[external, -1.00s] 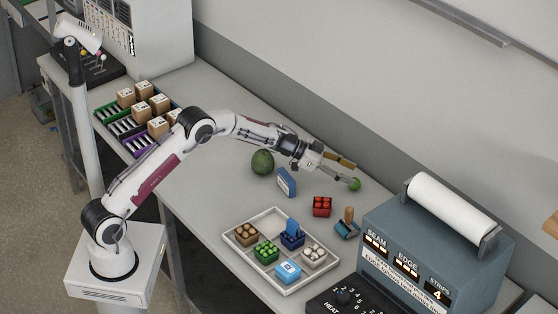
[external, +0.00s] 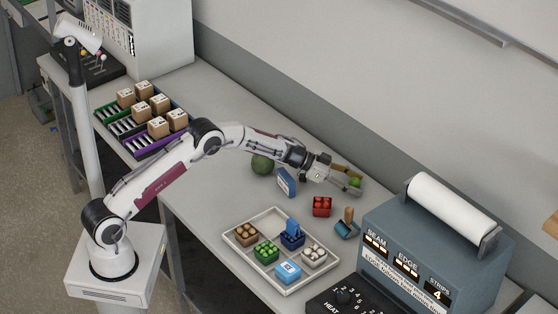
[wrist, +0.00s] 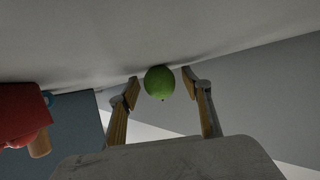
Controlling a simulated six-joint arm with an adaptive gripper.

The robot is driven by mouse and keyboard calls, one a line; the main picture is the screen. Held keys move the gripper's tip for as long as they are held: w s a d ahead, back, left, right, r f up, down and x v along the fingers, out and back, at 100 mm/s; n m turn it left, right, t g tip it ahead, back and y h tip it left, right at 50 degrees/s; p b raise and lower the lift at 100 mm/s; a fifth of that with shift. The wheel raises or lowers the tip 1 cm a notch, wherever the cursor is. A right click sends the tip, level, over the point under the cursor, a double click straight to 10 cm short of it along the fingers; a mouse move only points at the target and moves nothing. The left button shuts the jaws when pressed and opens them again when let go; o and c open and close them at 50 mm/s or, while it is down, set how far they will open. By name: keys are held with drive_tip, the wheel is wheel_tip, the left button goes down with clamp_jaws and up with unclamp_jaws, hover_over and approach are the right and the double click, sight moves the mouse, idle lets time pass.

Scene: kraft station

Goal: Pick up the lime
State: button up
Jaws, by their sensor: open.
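The lime (external: 355,182) is a small green ball on the table near the back wall. My gripper (external: 353,178) is open, with its two fingers on either side of the lime in the external view. In the wrist view the lime (wrist: 160,83) sits between the wood-coloured fingertips (wrist: 160,90), with a visible gap on each side. I cannot tell whether either finger touches it. One finger partly hides the lime in the external view.
A red block (external: 321,206) and a blue-green roller with a wooden handle (external: 347,224) lie close by. A blue box (external: 286,182) and a dark green ball (external: 262,164) are to the left. A white tray (external: 242,261) of blocks and a grey machine (external: 428,255) stand nearer the front.

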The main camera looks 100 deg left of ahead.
sight(352, 179)
drive_tip(key=c, duration=1.1)
drive_tip(key=shift+c, duration=0.2)
drive_tip(key=shift+r, duration=0.15)
drive_tip(key=shift+s+d+r, duration=0.1)
drive_tip(key=shift+r, duration=0.3)
wheel_tip(352, 179, up, 6)
drive_tip(key=shift+f, duration=0.2)
drive_tip(key=shift+s+d+r, duration=0.1)
drive_tip(key=shift+r, duration=0.1)
drive_tip(key=shift+s+d, duration=6.85)
